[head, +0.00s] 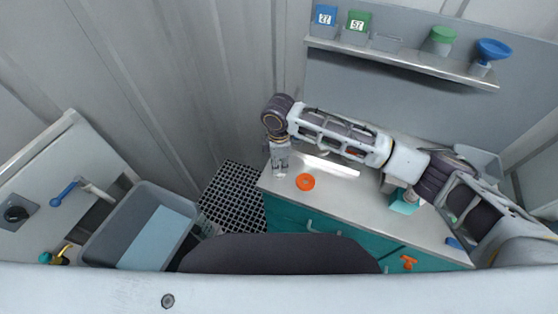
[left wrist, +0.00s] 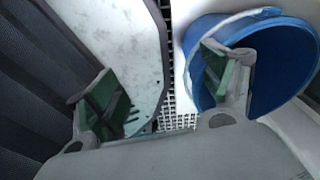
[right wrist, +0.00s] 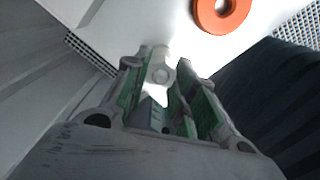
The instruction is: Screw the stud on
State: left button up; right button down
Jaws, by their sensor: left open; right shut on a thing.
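My right gripper (head: 280,168) points down over the left end of the steel counter (head: 345,205). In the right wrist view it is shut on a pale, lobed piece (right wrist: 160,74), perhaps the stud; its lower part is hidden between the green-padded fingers. I cannot tell whether this piece touches the counter. An orange ring (head: 305,182) with a hole lies flat on the counter, just right of the gripper and apart from it. The ring also shows in the right wrist view (right wrist: 208,20). My left gripper (left wrist: 165,85) is open and empty, its fingers wide apart.
A blue bucket (left wrist: 298,40) is close to my left gripper. A teal block (head: 403,205) stands on the counter under my right arm. A shelf (head: 400,60) with labelled containers runs along the back wall.

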jog(key=shift+f, duration=0.15)
jog(key=m+p, duration=0.3)
jog(key=p, duration=0.1)
jog(key=shift+m+p, duration=1.1)
jog(key=shift+p, duration=0.15)
jog(key=shift+m, duration=0.8)
jog(key=m, duration=0.5)
jog(key=shift+f+m, duration=0.1)
jog(key=shift+m, duration=0.3)
jog(key=m, duration=0.3)
jog(key=shift+s+a+m, duration=0.1)
jog(key=shift+m, duration=2.2)
